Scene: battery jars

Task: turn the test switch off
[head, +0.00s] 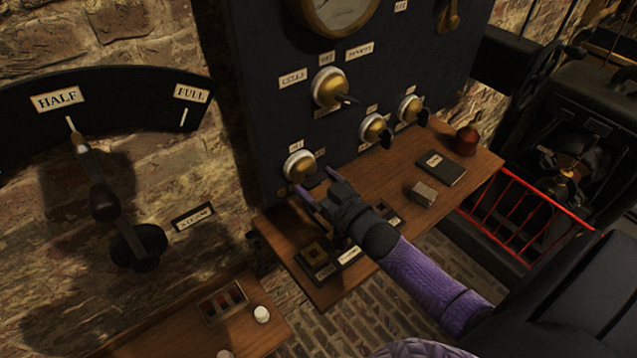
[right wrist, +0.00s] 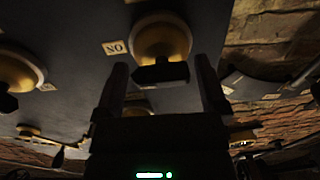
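A brass knob with a black lever, likely the test switch (head: 299,164), sits at the panel's lower left in the head view. One small label shows above it and another to its right; its name is not legible. In the right wrist view the brass knob (right wrist: 160,38) shows upside down beside an ON label, its black lever (right wrist: 160,73) between my fingers. My right gripper (head: 315,181) is open just below the knob; its two fingers (right wrist: 162,68) stand apart either side of the lever, with gaps visible. Contact cannot be told. My left gripper is not in view.
The dark panel (head: 262,75) carries more brass knobs (head: 328,87) and a gauge (head: 340,12). The wooden shelf (head: 400,165) below holds a dark book-like block (head: 441,168), a grey block (head: 423,193) and a reddish-brown object (head: 466,140). A lever marked HALF and FULL (head: 104,202) stands left.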

